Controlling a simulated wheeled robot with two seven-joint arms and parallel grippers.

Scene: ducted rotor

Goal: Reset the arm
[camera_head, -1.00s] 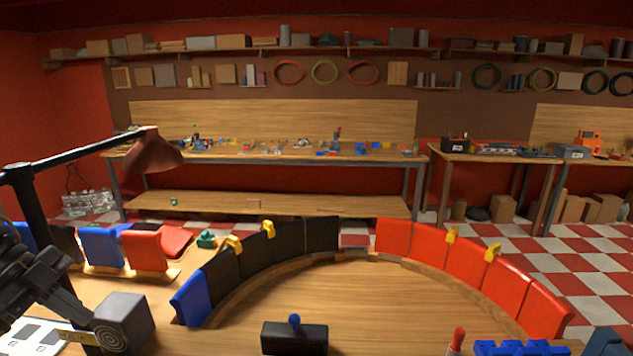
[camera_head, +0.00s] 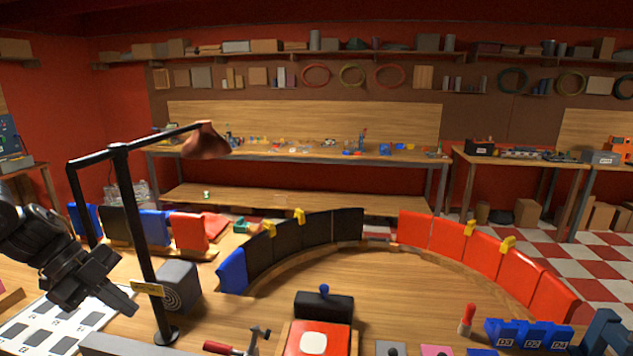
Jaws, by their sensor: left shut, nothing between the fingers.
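My left gripper (camera_head: 122,303) is at the lower left, shut and empty. It hangs above a white sheet with dark rectangles (camera_head: 62,322), just left of a black lamp post (camera_head: 140,240). My right gripper is not in view. A curved row of black panels (camera_head: 290,244) and red panels (camera_head: 478,250) stands on the wooden table (camera_head: 400,290), with one blue panel (camera_head: 232,271) at its left end. Yellow clips (camera_head: 299,216) sit on some panels.
The lamp's arm and brown shade (camera_head: 206,142) reach over the left side. A grey box (camera_head: 180,287) stands beside the post. A black block with a blue knob (camera_head: 323,304), a red block (camera_head: 316,339), a hammer (camera_head: 255,340) and blue labelled blocks (camera_head: 528,333) line the front. The table's middle is clear.

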